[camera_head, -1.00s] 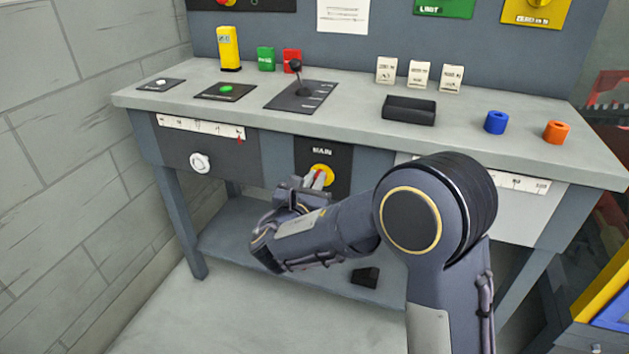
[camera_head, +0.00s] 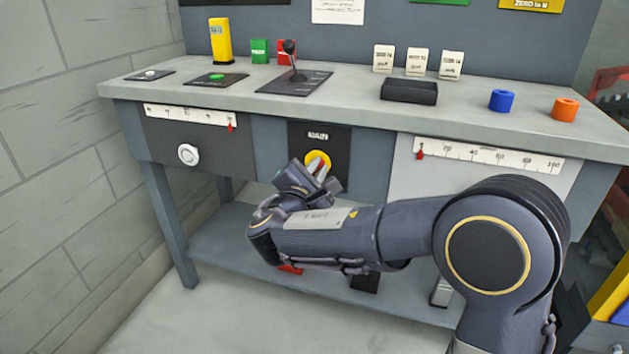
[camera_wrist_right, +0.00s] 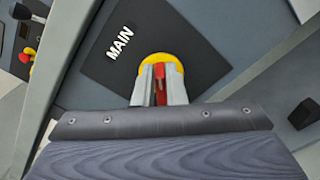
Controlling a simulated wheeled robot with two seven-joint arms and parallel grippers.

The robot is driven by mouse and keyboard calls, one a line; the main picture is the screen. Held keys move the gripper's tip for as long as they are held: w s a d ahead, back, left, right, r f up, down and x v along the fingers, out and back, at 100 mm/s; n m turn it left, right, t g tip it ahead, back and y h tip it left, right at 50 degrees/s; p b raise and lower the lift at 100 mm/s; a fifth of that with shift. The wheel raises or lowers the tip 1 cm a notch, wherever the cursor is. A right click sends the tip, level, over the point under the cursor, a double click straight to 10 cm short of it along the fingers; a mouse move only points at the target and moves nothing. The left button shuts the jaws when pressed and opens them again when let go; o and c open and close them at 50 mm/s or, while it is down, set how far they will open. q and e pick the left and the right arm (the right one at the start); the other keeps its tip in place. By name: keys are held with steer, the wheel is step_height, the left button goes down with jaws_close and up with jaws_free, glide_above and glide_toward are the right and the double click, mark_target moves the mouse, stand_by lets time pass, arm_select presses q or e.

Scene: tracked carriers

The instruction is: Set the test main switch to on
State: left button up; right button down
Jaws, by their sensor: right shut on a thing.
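The main switch is a yellow disc (camera_head: 318,160) with a red handle, set on a black panel (camera_head: 338,137) marked MAIN on the bench front. My right gripper (camera_head: 318,170) is at the switch. In the right wrist view its two pale fingers (camera_wrist_right: 159,90) are shut on the red handle (camera_wrist_right: 160,84), one on each side. The yellow disc (camera_wrist_right: 165,60) shows behind the fingertips. The fingers hide part of the handle, and I cannot read any on or off marks. My left gripper is not in view.
A white knob (camera_head: 188,155) is on the front, left of the switch. A lower shelf (camera_head: 225,250) runs beneath.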

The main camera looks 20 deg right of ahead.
steer(key=m, duration=0.3)
steer(key=shift+s+d+f, duration=0.1)
steer(key=shift+d+f, duration=0.05)
steer(key=shift+f, duration=0.1)
steer(key=m, duration=0.2)
steer(key=f+m, duration=0.1)
steer(key=m, duration=0.2)
steer(key=shift+d+m, duration=0.1)
steer(key=shift+m, duration=0.2)
steer(key=c, duration=1.5)
jaws_free()
steer(key=shift+s, duration=0.15)
steer(key=p+v, duration=0.1)
steer(key=v, duration=0.6)
steer(key=shift+s+a, duration=0.25)
steer(key=shift+d, duration=0.1)
